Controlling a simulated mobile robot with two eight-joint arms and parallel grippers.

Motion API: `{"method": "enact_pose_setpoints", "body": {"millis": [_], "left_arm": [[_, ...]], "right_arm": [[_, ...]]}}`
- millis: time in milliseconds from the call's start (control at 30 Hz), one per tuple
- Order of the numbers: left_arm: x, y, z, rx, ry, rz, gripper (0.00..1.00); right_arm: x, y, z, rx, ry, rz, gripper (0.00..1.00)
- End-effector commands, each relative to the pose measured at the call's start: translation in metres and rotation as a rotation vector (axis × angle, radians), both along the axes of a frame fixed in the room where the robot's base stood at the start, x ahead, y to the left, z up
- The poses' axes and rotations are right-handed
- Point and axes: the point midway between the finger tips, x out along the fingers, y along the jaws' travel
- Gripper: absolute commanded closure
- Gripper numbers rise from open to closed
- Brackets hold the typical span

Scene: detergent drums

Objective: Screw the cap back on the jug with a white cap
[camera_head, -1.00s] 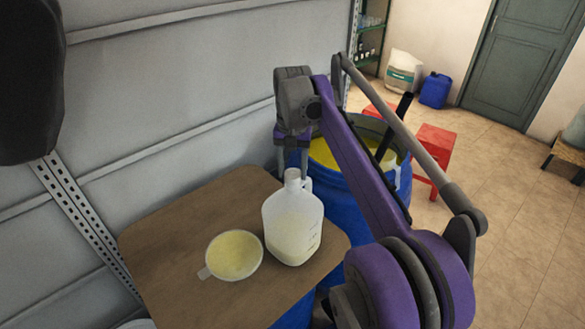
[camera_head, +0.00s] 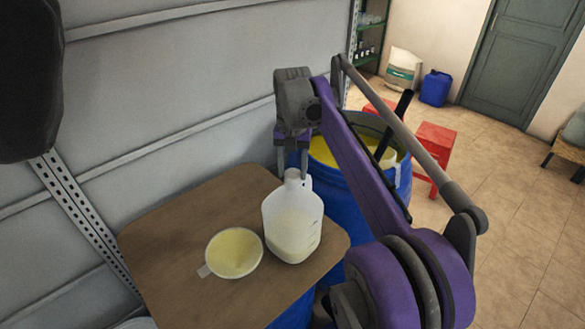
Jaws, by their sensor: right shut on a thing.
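The jug (camera_head: 292,228) is translucent white plastic with pale liquid in its lower part. It stands upright on the brown board in the head view, with its handle on the right. A white cap (camera_head: 292,174) is at the jug's mouth. My right gripper (camera_head: 293,168) points down from above and is shut on the cap. The picture is too small to show how the cap sits on the thread. My left gripper is not in view.
A measuring cup of yellow liquid (camera_head: 234,254) stands on the brown board (camera_head: 180,222), left of the jug. An open blue drum of yellow liquid (camera_head: 334,187) stands behind. Red stools (camera_head: 436,140) and a grey wall (camera_head: 190,100) are beyond.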

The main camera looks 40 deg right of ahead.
Motion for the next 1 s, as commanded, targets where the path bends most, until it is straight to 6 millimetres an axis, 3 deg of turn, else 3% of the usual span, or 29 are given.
{"method": "enact_pose_setpoints", "body": {"millis": [567,900,1000], "left_arm": [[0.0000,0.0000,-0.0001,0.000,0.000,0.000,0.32],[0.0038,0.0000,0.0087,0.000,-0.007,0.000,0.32],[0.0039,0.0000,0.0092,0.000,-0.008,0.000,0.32]], "right_arm": [[0.0000,0.0000,-0.0019,0.000,0.000,-0.015,0.97],[0.0002,0.0001,-0.0017,0.000,0.000,-0.438,0.97],[0.0002,0.0001,-0.0022,0.000,0.000,-0.494,0.96]]}}
